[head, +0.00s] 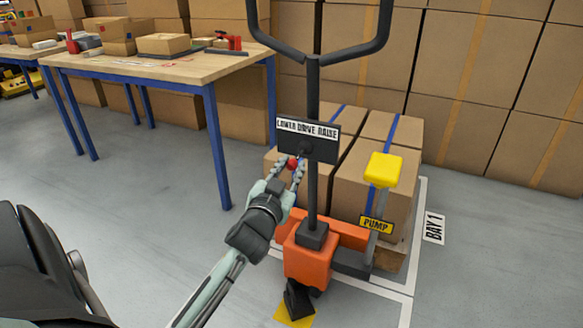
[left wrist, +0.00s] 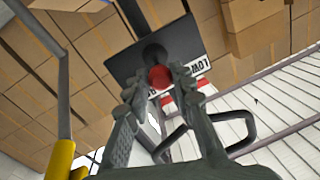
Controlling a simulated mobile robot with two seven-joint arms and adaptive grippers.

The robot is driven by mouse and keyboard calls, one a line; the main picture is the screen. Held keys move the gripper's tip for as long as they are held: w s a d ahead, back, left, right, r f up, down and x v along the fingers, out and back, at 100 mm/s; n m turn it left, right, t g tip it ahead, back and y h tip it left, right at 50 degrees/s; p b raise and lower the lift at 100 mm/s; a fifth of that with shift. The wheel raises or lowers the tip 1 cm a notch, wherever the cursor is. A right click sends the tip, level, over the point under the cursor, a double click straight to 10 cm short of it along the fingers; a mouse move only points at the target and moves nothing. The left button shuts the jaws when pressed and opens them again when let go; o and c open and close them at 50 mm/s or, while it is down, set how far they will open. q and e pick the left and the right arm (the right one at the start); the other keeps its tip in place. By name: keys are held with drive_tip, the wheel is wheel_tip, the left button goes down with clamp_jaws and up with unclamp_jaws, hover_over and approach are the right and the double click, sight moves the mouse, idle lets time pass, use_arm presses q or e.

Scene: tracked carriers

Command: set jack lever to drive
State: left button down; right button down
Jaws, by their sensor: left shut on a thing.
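The orange pallet jack (head: 307,262) stands in front of stacked cartons, with a dark upright handle. A black plate (head: 322,148) on the handle bears a label (head: 307,129) reading LOWER, DRIVE, RAISE from left to right. The jack lever has a red knob (head: 292,163), below and slightly left of the plate's dark pivot. My left gripper (head: 294,168) is shut on the knob. In the left wrist view the red knob (left wrist: 160,77) sits between the fingertips, in front of the plate (left wrist: 190,42). The fingers partly hide the lever. My right gripper is not in view.
A yellow pump pedal (head: 384,169) stands to the right of the handle, with a PUMP sign. A blue-legged table (head: 165,70) with boxes is at the left. Cartons line the back. Grey floor is clear at left and right.

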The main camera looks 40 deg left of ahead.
use_arm(q)
drive_tip(key=shift+s+a, duration=0.1)
drive_tip(key=shift+a, duration=0.25)
drive_tip(key=c, duration=1.3)
unclamp_jaws()
drive_tip(key=shift+s+d, duration=0.1)
drive_tip(key=shift+d, duration=0.05)
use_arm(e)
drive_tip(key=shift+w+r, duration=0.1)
use_arm(q)
drive_tip(key=v, duration=1.1)
drive_tip(key=shift+s+d, duration=0.15)
drive_tip(key=shift+s, duration=0.2)
